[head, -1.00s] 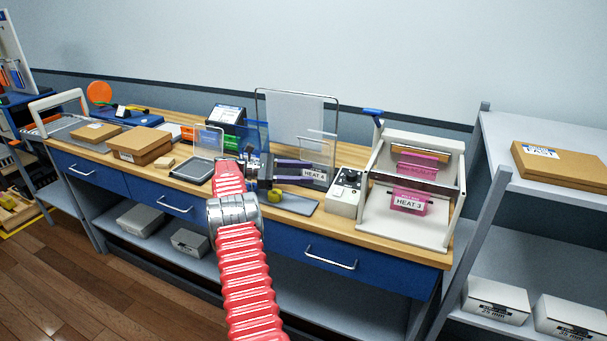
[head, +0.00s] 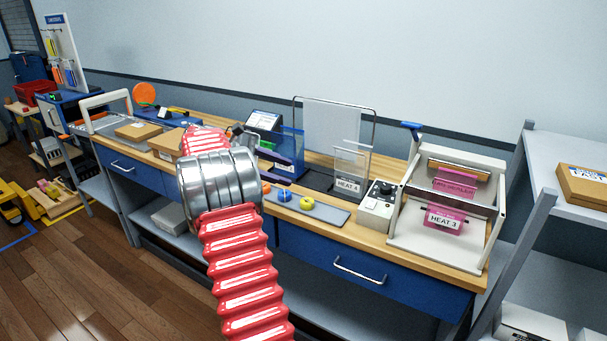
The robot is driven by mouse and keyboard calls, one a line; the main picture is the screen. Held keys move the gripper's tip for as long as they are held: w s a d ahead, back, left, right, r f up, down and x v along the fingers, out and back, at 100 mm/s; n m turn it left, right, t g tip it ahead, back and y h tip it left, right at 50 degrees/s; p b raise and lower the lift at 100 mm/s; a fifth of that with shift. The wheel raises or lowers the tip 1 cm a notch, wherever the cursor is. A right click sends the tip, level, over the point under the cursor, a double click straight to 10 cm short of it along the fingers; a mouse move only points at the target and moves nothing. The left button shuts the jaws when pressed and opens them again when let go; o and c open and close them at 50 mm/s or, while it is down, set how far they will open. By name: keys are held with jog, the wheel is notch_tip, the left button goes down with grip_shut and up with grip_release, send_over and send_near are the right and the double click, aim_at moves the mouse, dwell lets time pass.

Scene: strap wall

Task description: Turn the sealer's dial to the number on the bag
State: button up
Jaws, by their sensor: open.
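The sealer's control box (head: 377,211) is pale and stands on the bench, left of the open white sealer frame (head: 482,228). Its black dial (head: 384,188) is on top; the setting is too small to read. A pink bag (head: 443,218) hangs at the sealer's front with a white label that appears to read HEAT 3. More pink shows behind it in the frame. My gripper (head: 283,163) has dark purple fingers and is open, left of the dial and apart from it. My red arm partly hides the bench there.
A clear stand (head: 351,163) with a label like HEAT 4 is left of the control box. A grey tray (head: 330,212) with small coloured round pieces lies before it. Cardboard boxes (head: 138,131) are at left; a shelf (head: 567,150) is at right.

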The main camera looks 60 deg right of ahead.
jog(key=w+a+r+t+y, duration=0.15)
jog(key=a+t, duration=0.25)
jog(key=a, duration=1)
jog(key=w+a+r+t, duration=0.2)
jog(key=a+r+t, duration=0.15)
jog(key=a, duration=1.05)
jog(key=s+a+f+m+t+y, duration=0.1)
jog(key=s+a, duration=0.3)
jog(key=a, duration=0.5)
jog(key=s+a+f+m+t+y, duration=0.1)
jog(key=s+a+f+t+y, duration=0.2)
jog(key=a, duration=0.7)
jog(key=s+a+f+t+y, duration=0.2)
jog(key=s+a+t, duration=0.1)
jog(key=a, duration=0.7)
jog(key=shift+s+a+m, duration=0.15)
jog(key=shift+s+m, duration=0.25)
jog(key=shift+s, duration=0.5)
jog(key=shift+y, duration=0.25)
jog(key=shift+c, duration=0.6)
